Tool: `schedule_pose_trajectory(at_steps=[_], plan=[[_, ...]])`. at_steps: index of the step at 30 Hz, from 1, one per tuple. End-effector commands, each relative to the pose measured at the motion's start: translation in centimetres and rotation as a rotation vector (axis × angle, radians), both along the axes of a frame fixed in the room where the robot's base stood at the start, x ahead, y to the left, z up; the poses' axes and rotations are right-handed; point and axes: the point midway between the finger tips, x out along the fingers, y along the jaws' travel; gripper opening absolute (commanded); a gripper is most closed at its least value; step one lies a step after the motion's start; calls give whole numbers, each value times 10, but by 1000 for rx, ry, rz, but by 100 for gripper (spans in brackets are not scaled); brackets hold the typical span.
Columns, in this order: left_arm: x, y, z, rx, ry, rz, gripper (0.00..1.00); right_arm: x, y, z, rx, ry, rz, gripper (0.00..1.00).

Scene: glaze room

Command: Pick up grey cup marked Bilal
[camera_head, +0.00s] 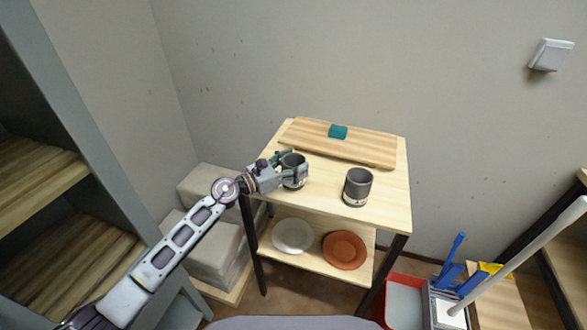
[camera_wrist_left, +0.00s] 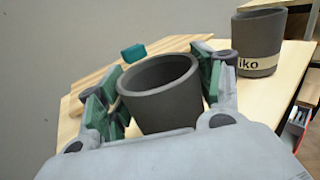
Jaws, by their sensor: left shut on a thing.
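My left gripper (camera_head: 278,172) is shut on a dark grey cup (camera_head: 294,171) at the left of the small wooden table. In the left wrist view the gripper's green-padded fingers (camera_wrist_left: 157,92) are on both sides of this cup (camera_wrist_left: 158,98), which looks upright. Its marking is not readable in either view. A second dark grey cup (camera_head: 357,188) stands upright on the table to the right. In the left wrist view this second cup (camera_wrist_left: 259,42) has a pale label ending in "iko". My right gripper is not in view.
The wooden table (camera_head: 325,194) carries a raised board (camera_head: 360,148) with a teal block (camera_head: 338,132) on it. Its lower shelf holds a white plate (camera_head: 292,236) and a terracotta plate (camera_head: 344,250). Shelves stand at left, and a red bin (camera_head: 398,283) at lower right.

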Motion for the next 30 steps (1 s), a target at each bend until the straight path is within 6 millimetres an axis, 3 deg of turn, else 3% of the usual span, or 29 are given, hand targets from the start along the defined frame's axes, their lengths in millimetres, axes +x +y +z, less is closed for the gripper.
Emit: schedule_pose_trajectory(at_steps=[8,14,17,24,30], plan=[[1,0,21,-1,-4,1,35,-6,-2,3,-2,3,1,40],[1,0,47,0,-6,0,35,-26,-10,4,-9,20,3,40],[0,0,62,1,-7,0,35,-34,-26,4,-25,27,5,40],[0,0,90,0,-4,0,35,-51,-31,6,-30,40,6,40],[0,0,100,-1,-3,0,35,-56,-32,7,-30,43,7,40]])
